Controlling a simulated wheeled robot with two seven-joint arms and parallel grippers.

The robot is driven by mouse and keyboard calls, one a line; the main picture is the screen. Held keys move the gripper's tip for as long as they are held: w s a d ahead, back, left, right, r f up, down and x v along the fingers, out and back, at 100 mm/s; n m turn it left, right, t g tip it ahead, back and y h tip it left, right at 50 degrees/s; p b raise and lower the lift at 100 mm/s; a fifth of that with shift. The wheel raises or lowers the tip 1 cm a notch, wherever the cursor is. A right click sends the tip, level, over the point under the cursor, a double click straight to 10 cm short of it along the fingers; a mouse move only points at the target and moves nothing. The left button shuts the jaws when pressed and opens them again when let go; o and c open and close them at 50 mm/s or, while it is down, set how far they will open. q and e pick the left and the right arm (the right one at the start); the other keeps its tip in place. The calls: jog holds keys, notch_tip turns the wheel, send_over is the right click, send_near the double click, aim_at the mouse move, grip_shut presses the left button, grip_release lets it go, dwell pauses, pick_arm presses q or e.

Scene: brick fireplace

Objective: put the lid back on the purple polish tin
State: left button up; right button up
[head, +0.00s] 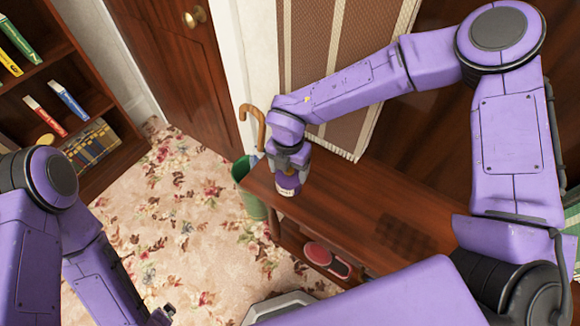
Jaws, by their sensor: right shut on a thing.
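The purple polish tin (287,187), with a pale label low on its side, is at the left end of the brown wooden bench. My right gripper (289,168) points down right above it, shut, with its fingers at the tin's top. The lid is hidden between the fingers; it seems to be what they hold. I cannot tell whether lid and tin touch. My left gripper (162,316) is only partly in view at the bottom edge, low over the carpet and far from the bench; its jaws are unclear.
The bench (345,205) has a clear top right of the tin. A red oval thing (328,260) lies on its lower shelf. A green bin (250,195) with a cane (254,125) stands against its left end. A bookcase (60,95) and door (170,50) are at the left.

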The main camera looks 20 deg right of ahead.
dwell(0.3)
jog(key=o, duration=1)
jog(key=shift+r, duration=0.1)
jog(key=shift+r+p, duration=2.9)
jog(key=shift+r, duration=0.55)
grip_shut()
jog(key=shift+f, duration=0.25)
jog(key=shift+f+b, duration=1.7)
jog(key=shift+f, duration=0.2)
